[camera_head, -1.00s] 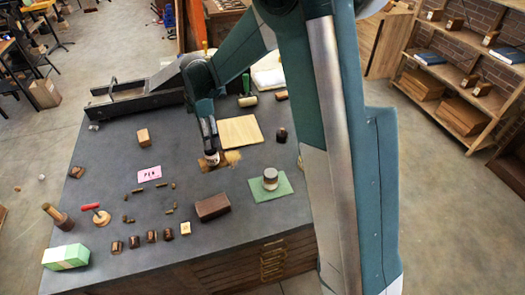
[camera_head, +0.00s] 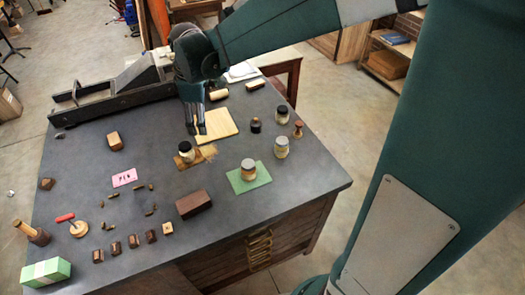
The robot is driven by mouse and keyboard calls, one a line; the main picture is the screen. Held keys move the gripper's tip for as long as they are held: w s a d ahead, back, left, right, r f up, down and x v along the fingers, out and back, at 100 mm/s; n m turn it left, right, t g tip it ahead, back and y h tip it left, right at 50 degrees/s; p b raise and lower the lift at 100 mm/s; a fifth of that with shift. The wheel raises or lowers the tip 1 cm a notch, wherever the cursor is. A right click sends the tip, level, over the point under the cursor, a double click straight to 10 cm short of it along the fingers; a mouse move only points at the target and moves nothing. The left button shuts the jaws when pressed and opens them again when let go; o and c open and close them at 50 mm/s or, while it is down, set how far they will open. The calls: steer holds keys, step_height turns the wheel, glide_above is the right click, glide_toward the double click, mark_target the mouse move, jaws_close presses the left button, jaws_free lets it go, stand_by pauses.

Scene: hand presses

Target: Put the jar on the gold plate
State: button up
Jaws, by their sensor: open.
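A jar (camera_head: 186,152) with a dark lid and pale label stands upright on a flat golden-brown plate (camera_head: 207,152) near the middle of the table. My gripper (camera_head: 197,131) is open and empty, pointing down, above and slightly right of this jar, with a visible gap. Other jars are in view: one with a grey-white lid (camera_head: 248,169) on a green mat (camera_head: 262,179), one with a yellowish label (camera_head: 281,148), and one with a dark lid (camera_head: 283,115) at the right.
A pale wooden board (camera_head: 222,122) lies behind the gripper. A dark brown block (camera_head: 194,204), a pink card (camera_head: 124,178) and several small blocks lie in front and left. A black press (camera_head: 110,92) stands at the back left. Bare table lies at front right.

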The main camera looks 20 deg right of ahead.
steer(key=s+d+r+m+t, duration=0.1)
steer(key=s+d+m, duration=0.2)
steer(key=s, duration=0.6)
steer(key=s+d+r+m+t, duration=0.2)
steer(key=s+d+m, duration=0.2)
steer(key=s, duration=0.5)
steer(key=s+d+r+m+t, duration=0.2)
steer(key=s+d+m, duration=0.2)
steer(key=s+m, duration=0.3)
steer(key=shift+s+d, duration=0.15)
steer(key=shift+s, duration=0.75)
steer(key=shift+f, duration=0.2)
